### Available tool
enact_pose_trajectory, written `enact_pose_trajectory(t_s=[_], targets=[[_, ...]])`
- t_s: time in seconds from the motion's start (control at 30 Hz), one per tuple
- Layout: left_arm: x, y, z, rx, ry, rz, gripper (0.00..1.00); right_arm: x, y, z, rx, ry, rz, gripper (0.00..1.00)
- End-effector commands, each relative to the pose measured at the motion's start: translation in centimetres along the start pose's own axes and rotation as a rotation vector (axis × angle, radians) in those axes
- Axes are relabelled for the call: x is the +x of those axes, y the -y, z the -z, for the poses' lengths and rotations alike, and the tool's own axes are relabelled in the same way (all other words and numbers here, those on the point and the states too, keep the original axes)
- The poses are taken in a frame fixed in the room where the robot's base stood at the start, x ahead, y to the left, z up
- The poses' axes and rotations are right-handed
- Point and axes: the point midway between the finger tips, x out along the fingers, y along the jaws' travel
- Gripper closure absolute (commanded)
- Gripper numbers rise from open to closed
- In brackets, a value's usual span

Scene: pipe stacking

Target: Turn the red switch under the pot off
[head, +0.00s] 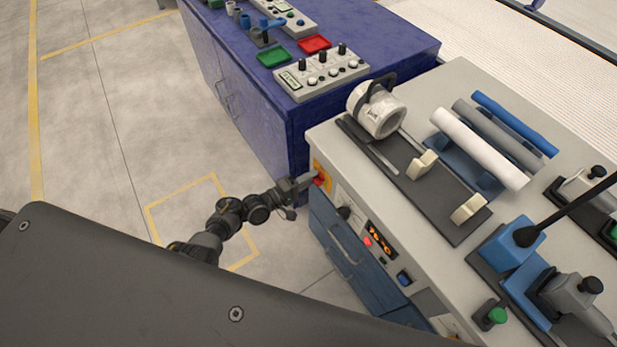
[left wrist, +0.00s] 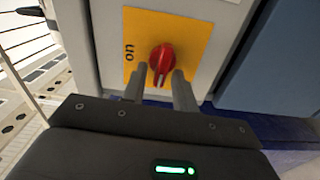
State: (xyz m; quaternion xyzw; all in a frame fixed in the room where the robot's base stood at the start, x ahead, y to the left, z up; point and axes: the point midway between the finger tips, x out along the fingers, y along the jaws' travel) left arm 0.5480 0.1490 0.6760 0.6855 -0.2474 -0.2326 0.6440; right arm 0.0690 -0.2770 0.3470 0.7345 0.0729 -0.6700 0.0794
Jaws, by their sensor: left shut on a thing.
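The red switch (head: 319,179) is on a yellow plate on the front left side of the grey workbench, below the white pot (head: 379,114). In the left wrist view the red switch (left wrist: 161,60) stands out from the yellow plate (left wrist: 196,38), with the word "on" printed at its left. My left gripper (head: 312,180) has reached the plate, and in the left wrist view its two fingers (left wrist: 160,84) are on either side of the knob, shut on it. The fingertips partly hide the knob's lower sides. My right gripper is not in view.
The grey workbench (head: 440,90) carries pipes, holders and clamps. A blue cabinet (head: 270,120) with control boxes stands close behind. The floor at the left is open.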

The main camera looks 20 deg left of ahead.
Motion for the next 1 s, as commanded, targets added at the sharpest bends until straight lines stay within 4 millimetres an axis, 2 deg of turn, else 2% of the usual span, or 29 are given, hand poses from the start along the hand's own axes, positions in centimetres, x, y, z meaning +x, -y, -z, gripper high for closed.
enact_pose_trajectory(t_s=[0.3,0.73,0.77,1.0], targets=[[0.06,0.01,0.13,-0.071,-0.003,-0.002,0.94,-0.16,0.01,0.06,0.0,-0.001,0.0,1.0],[0.07,0.0,0.12,-0.076,-0.002,-0.002,0.94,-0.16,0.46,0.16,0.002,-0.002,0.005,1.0],[0.07,0.0,0.12,-0.076,-0.002,-0.002,0.68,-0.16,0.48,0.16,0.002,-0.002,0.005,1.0],[0.03,0.05,0.06,-0.077,-0.001,-0.001,0.66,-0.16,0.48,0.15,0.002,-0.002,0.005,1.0]])
